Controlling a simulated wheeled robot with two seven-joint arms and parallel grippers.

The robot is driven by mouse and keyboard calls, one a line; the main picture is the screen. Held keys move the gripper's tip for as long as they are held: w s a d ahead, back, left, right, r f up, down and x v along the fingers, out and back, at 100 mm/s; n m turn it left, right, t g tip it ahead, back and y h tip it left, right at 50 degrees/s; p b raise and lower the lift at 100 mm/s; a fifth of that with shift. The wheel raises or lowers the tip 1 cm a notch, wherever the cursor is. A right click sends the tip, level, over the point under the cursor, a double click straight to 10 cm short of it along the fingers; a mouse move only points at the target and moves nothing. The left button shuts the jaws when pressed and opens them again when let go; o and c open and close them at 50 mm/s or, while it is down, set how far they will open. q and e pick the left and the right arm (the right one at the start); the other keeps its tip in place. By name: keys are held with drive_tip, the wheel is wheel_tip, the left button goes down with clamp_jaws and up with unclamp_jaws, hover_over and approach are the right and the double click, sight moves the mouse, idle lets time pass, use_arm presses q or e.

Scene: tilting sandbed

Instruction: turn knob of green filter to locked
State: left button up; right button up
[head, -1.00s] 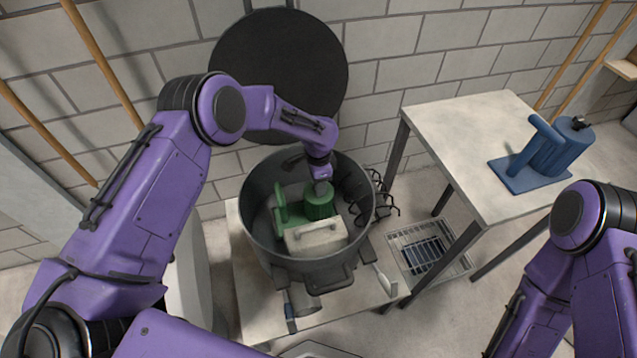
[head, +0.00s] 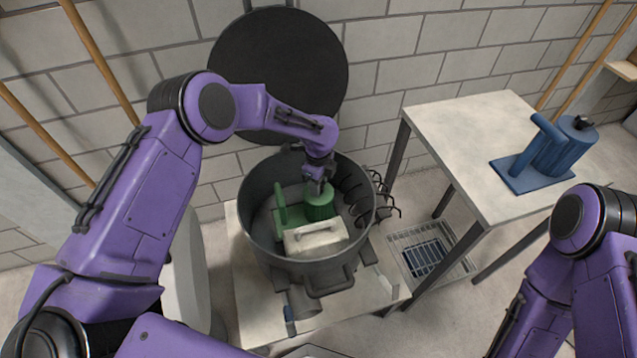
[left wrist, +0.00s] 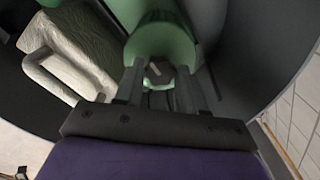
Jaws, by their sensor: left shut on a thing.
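The green filter (head: 320,210) stands inside a round grey pot on the low table. My left gripper (head: 318,188) reaches down into the pot from above, right over the filter's top. In the left wrist view the dark knob (left wrist: 160,72) sits on the end of the green filter (left wrist: 160,38), between the two fingers of my left gripper (left wrist: 158,85). The gripper is shut on the knob. In the head view the knob is mostly hidden by the gripper. My right gripper is out of view; only part of that arm shows at the right.
The pot (head: 255,222) also holds a whitish block with a handle (head: 315,237), beside the green filter. Its dark round lid (head: 278,75) stands open behind. Dark hooks (head: 385,200) hang at its right. A blue filter (head: 552,150) stands on the right table (head: 460,130).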

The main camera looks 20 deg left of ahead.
use_arm(q)
drive_tip(key=shift+m, duration=0.3)
drive_tip(key=o, duration=1.1)
drive_tip(key=shift+c, duration=0.2)
drive_tip(key=shift+r, duration=0.15)
wheel_tip(320, 180, up, 10)
drive_tip(key=shift+r, duration=0.2)
